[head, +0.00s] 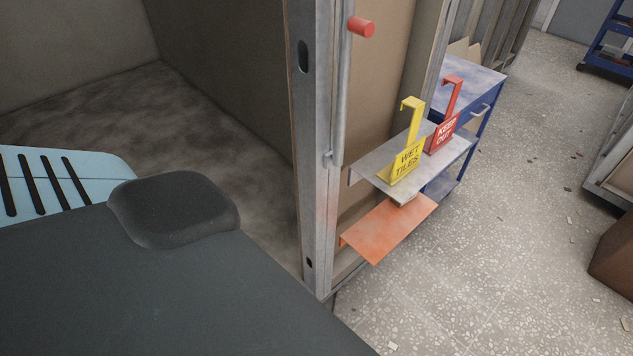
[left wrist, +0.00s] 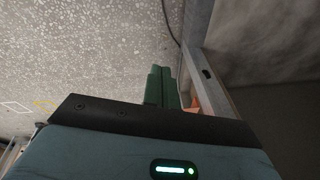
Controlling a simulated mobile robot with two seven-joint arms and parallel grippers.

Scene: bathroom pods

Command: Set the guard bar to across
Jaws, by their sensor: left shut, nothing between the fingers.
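The guard bar (head: 342,95) is a slim grey bar standing upright along the metal door post (head: 312,150) in the head view. A red knob (head: 362,27) sticks out near its top, and its lower end meets a small bracket on the post. Its top end is cut off by the frame edge. My left gripper (left wrist: 162,70) shows in the left wrist view with its green fingers together and nothing between them. The post shows beside the fingers there, and I cannot tell the gap. The bar is not clear in that view. My right gripper is in neither view.
A grey shelf (head: 364,175) beside the post holds a yellow "wet tiles" sign (head: 408,160) and a red "keep out" sign (head: 446,133). An orange shelf (head: 390,228) juts out below. A blue cart (head: 475,75) stands behind. The speckled floor (head: 540,180) at right is mostly open.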

